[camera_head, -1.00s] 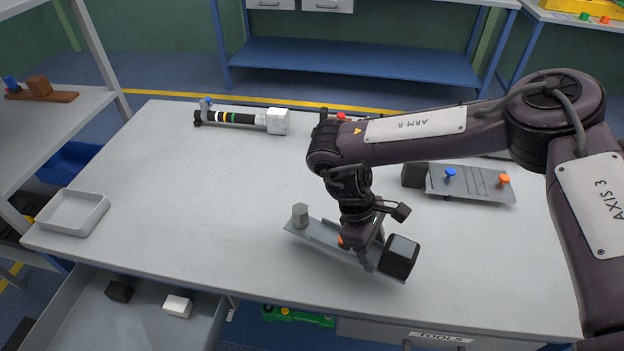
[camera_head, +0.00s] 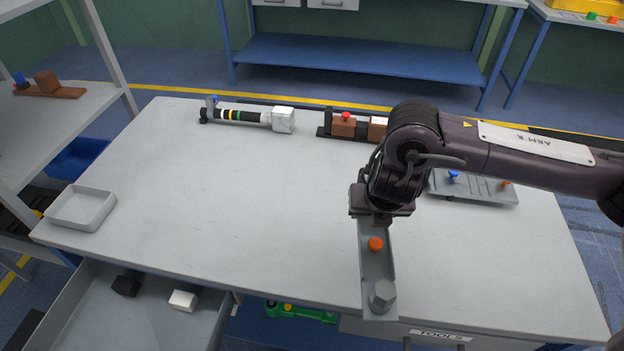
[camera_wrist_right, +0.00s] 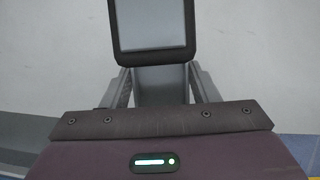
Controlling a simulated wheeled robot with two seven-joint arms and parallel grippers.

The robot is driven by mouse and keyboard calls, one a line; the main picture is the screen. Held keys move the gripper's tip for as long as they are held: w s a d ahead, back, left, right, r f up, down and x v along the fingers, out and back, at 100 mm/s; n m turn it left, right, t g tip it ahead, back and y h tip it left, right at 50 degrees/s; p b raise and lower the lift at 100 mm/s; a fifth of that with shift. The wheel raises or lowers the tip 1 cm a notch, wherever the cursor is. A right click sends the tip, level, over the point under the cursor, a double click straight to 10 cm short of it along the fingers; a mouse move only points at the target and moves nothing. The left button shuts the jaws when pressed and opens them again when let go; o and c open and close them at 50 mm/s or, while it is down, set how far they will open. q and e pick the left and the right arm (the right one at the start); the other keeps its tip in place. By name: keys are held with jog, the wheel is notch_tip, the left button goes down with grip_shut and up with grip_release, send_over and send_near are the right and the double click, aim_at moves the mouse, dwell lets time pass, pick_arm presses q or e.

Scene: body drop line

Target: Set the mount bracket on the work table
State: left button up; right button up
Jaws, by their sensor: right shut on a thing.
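The mount bracket (camera_head: 377,262) is a grey channel with an orange knob and a grey hex piece at its near end. It points toward me over the front of the work table (camera_head: 250,200), and its near end overlaps the table's front edge. I cannot tell whether it touches the table. My right gripper (camera_head: 378,220) is shut on it at the far end, partly hidden by my wrist. The right wrist view shows the fingers on both sides of the grey channel (camera_wrist_right: 160,88), with a dark block with a grey face (camera_wrist_right: 152,28) beyond. My left gripper is out of view.
A striped cylinder assembly (camera_head: 240,116) and a brown-block part (camera_head: 343,126) lie along the back. A grey plate with blue and orange knobs (camera_head: 480,190) is at the right. A white tray (camera_head: 82,208) stands at the left. An open drawer (camera_head: 130,318) juts out below. The table's middle left is clear.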

jog(key=r+n+y, duration=0.1)
jog(key=n, duration=0.1)
jog(key=w+r+n+y, duration=0.1)
jog(key=n, duration=0.2)
jog(key=r+n, duration=0.1)
jog(key=n, duration=0.1)
jog(key=shift+w+d+r+g+y, duration=0.15)
jog(key=shift+w+d+g+y, duration=0.15)
jog(key=shift+y, duration=0.1)
jog(key=n, duration=0.1)
jog(key=r+n+y, duration=0.1)
jog(key=n, duration=0.1)
jog(key=r+n+g, duration=0.1)
jog(key=n, duration=0.1)
jog(key=shift+w+d+r+p, duration=0.1)
jog(key=shift+w+d+p, duration=0.1)
jog(key=shift+w+p, duration=0.2)
jog(key=n, duration=0.1)
jog(key=r+n+g, duration=0.1)
jog(key=n+y, duration=0.1)
jog(key=n, duration=0.1)
jog(key=shift+w+d+r+g, duration=0.3)
jog(key=shift+w+r, duration=0.05)
notch_tip(320, 180, down, 16)
jog(key=b, duration=0.3)
notch_tip(320, 180, down, 3)
jog(key=shift+f+b, duration=0.1)
jog(key=shift+b, duration=0.55)
jog(key=shift+f, duration=0.35)
